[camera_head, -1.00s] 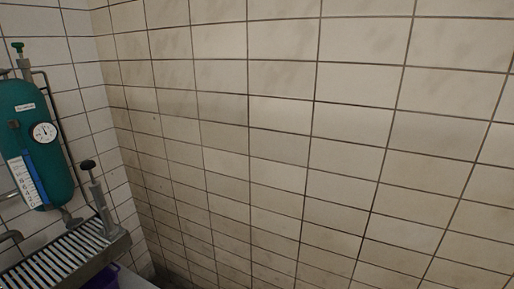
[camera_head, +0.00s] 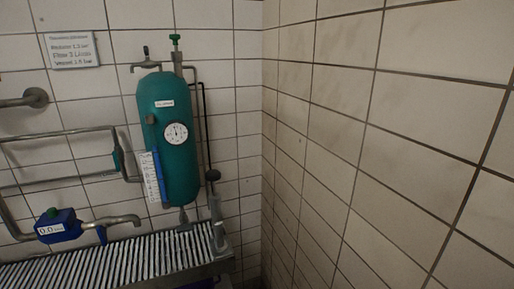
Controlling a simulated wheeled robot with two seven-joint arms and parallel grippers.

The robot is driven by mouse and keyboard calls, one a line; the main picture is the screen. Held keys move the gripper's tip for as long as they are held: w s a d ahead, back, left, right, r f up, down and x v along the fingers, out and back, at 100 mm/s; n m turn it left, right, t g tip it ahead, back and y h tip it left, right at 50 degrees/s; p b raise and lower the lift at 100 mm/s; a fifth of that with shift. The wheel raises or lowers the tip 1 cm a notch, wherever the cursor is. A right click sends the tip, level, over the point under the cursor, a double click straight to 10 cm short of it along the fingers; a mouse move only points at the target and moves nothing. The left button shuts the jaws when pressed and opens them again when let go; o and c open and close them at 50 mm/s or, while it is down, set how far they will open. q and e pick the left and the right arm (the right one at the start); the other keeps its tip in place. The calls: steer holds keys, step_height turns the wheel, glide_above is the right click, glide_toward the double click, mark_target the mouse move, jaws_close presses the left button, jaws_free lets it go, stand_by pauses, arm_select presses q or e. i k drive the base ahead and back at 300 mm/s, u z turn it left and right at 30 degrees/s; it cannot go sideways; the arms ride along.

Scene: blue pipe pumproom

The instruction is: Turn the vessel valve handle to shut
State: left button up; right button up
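A teal pressure vessel (camera_head: 178,105) hangs upright on the tiled wall, left of the room corner. It carries a round white gauge (camera_head: 176,133). A green valve handle (camera_head: 175,40) sits on a fitting at the top right of the vessel. A small dark-topped tap (camera_head: 146,52) stands to its left. A dark round knob (camera_head: 212,175) sits on a post at the lower right of the vessel. Which of these handles is the vessel valve I cannot tell for sure. Neither of my grippers is in view.
A slatted metal grate (camera_head: 120,258) runs below the vessel. Left are pipes, a blue meter box (camera_head: 58,228) with a spout, and a wall sign (camera_head: 72,50). A bare tiled wall (camera_head: 380,140) fills the right side.

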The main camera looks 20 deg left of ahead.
mark_target(116, 156)
steer(key=u, duration=0.85)
steer(key=i, duration=0.9)
steer(key=u, duration=0.65)
